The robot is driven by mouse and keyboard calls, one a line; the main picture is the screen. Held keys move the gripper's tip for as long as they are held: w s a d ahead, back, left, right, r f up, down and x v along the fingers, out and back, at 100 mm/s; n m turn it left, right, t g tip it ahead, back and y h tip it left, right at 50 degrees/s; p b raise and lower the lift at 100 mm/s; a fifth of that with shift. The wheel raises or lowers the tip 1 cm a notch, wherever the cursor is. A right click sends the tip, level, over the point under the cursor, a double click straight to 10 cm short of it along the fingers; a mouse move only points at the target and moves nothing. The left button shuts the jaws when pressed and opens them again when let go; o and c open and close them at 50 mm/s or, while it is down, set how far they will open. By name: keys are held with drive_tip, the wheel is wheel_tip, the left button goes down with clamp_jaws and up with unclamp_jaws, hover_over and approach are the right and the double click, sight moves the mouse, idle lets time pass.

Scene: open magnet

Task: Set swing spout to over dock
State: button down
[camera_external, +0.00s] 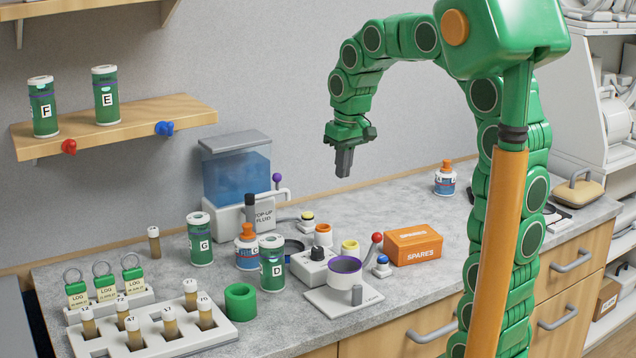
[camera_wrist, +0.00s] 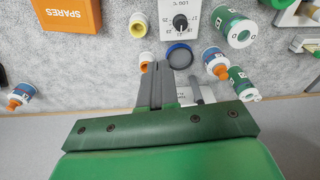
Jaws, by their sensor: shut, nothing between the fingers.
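A top-up fluid dispenser (camera_external: 236,175) with a blue tank and white base stands at the back of the counter. Its white swing spout (camera_external: 270,195) carries a purple knob (camera_external: 277,177) and reaches to the right, with its end bent down. A dark round ring (camera_external: 293,247) lies on the counter in front; I cannot tell whether it is the dock. In the wrist view a dark ring-like dish (camera_wrist: 180,56) lies beyond the fingers. My gripper (camera_external: 343,163) is shut and empty, high above the counter and right of the spout. In the wrist view my gripper (camera_wrist: 160,68) hides part of the dispenser area.
Canisters G (camera_external: 200,240) and D (camera_external: 271,265), an orange-capped bottle (camera_external: 246,247) and a dial box (camera_external: 316,268) crowd the counter before the dispenser. The spares box (camera_external: 412,245) stands to the right. A wall shelf (camera_external: 150,120) is at left. The back right counter has free room.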

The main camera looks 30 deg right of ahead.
sight(278, 175)
drive_tip(key=w+a+r+t, duration=0.1)
drive_tip(key=w, duration=1)
drive_tip(key=w+a+r+t, duration=0.1)
drive_tip(key=w+a, duration=0.1)
drive_tip(key=w, duration=1)
drive_tip(key=shift+w+a+n+t, duration=0.2)
drive_tip(key=shift+a+n+t, duration=0.1)
drive_tip(key=shift+n, duration=0.1)
drive_tip(key=shift+f, duration=0.15)
drive_tip(key=x, duration=0.9)
drive_tip(key=shift+f, duration=0.3)
drive_tip(key=shift+a, duration=0.15)
drive_tip(key=s+m+h, duration=0.1)
drive_tip(key=s+m, duration=0.1)
drive_tip(key=m, duration=0.1)
drive_tip(key=shift+s+m, duration=0.2)
drive_tip(key=shift+m, duration=0.1)
drive_tip(key=shift+s+a+m+g+h, duration=0.15)
drive_tip(key=shift+s+a+m+h, duration=0.25)
drive_tip(key=shift+s+m, duration=0.55)
drive_tip(key=shift+s+a+m+g+h, duration=0.15)
drive_tip(key=shift+s+a+m, duration=0.3)
drive_tip(key=shift+s+m, duration=0.5)
drive_tip(key=shift+s+a+m+g+h, duration=0.1)
drive_tip(key=shift+s+a+m+h, duration=0.3)
drive_tip(key=shift+s+m, duration=0.5)
drive_tip(key=shift+a, duration=0.25)
